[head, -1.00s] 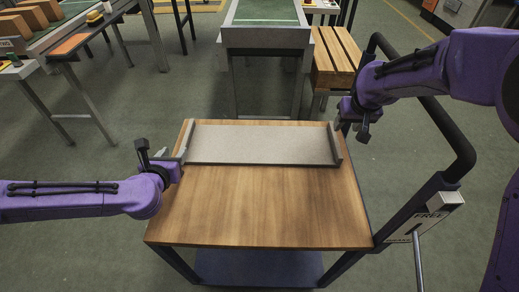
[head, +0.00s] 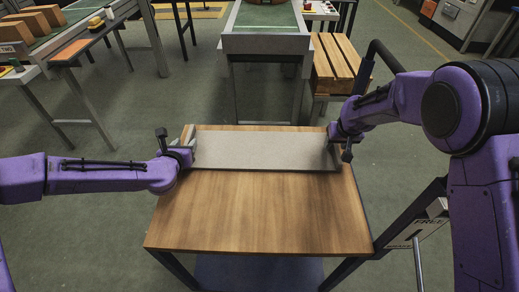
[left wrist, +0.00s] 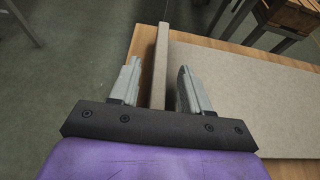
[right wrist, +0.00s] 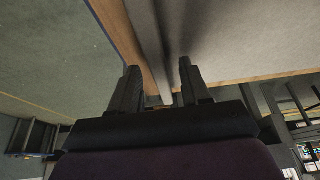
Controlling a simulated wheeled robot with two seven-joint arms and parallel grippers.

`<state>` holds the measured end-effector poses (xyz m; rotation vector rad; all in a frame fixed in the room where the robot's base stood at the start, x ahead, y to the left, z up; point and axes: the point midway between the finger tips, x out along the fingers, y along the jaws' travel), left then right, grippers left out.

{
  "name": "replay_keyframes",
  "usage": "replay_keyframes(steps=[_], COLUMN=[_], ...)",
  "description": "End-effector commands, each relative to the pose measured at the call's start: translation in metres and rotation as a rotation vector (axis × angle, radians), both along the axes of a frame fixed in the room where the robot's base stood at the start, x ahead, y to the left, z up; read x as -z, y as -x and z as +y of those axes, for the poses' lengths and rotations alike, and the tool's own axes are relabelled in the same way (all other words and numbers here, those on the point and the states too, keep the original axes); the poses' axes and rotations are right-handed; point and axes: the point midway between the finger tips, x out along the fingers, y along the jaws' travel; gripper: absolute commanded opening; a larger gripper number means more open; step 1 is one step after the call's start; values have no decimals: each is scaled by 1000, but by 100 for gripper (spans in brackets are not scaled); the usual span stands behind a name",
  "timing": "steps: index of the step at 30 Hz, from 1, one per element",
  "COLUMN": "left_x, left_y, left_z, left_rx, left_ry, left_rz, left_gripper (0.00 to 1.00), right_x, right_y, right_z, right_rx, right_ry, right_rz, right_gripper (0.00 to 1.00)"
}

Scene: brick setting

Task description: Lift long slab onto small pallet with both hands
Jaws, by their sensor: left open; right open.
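The long slab (head: 262,147) is pale grey with a raised lip at each end. It lies flat across the far part of a wooden-topped cart (head: 258,210). My left gripper (head: 184,155) is at its left end; in the left wrist view its open fingers (left wrist: 158,78) stand on either side of the left lip (left wrist: 160,65), with gaps. My right gripper (head: 334,140) is at the right end; its open fingers (right wrist: 159,66) straddle the right lip in the right wrist view, where contact is unclear. The small slatted wooden pallet (head: 337,62) sits on a stand at back right.
A conveyor with a green belt (head: 266,14) stands behind the cart, left of the pallet. The cart's dark handle (head: 390,55) rises on the right, close to my right arm. Another conveyor with brown blocks (head: 40,20) is at far left. The cart's front half is clear.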

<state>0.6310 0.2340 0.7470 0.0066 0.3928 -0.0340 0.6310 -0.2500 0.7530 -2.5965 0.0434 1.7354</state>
Motion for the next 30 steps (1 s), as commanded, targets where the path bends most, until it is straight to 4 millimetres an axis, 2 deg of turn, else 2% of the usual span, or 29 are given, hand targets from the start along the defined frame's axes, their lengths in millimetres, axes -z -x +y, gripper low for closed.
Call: replay_keyframes(steps=[8,11,12,13,30], left_x=[1,1,1,1,1], left_y=[-1,-1,-1,-1,-1], left_z=[0,1,1,1,1], left_rx=[-1,-1,-1,-1,-2], left_ry=[1,1,1,1,0], left_rz=[0,0,1,0,1], left_gripper=[47,18,4,0,0], right_x=[2,1,1,1,1], right_y=[-1,0,0,-1,-1], right_z=[0,0,0,0,1], right_rx=[0,0,0,0,-1], right_ry=[0,0,0,0,-1], right_rz=[0,0,0,0,0], right_gripper=[47,18,4,0,0])
